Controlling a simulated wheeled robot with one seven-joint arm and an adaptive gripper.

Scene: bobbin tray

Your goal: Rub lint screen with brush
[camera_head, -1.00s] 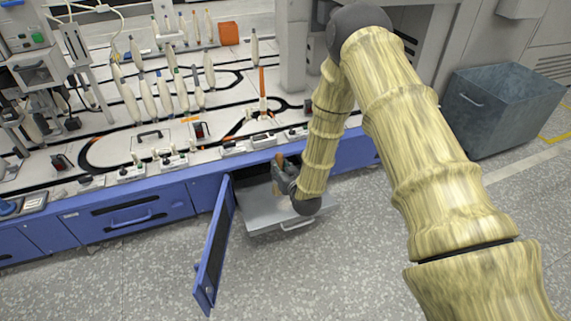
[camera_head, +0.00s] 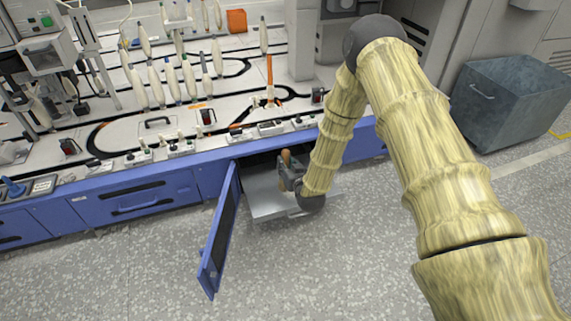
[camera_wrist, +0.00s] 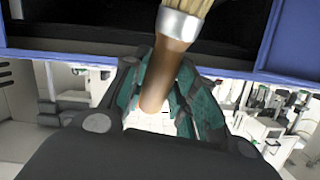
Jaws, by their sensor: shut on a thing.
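My gripper (camera_head: 288,172) is shut on the brown handle of the brush (camera_head: 285,157), over a pulled-out grey metal drawer (camera_head: 262,207) in the blue bench. In the wrist view the brush (camera_wrist: 181,25) shows a wooden handle between the jaws of my gripper (camera_wrist: 160,95), a silver ferrule and pale bristles running out of the top edge. The bristle tips are hidden in both views. I cannot make out the lint screen clearly; the drawer's inside is partly covered by my arm, so contact cannot be told.
A blue cabinet door (camera_head: 219,232) stands open left of the drawer. The bench top (camera_head: 110,138) holds several bobbins and small devices. A grey bin (camera_head: 505,105) stands at the right. The speckled floor in front is clear.

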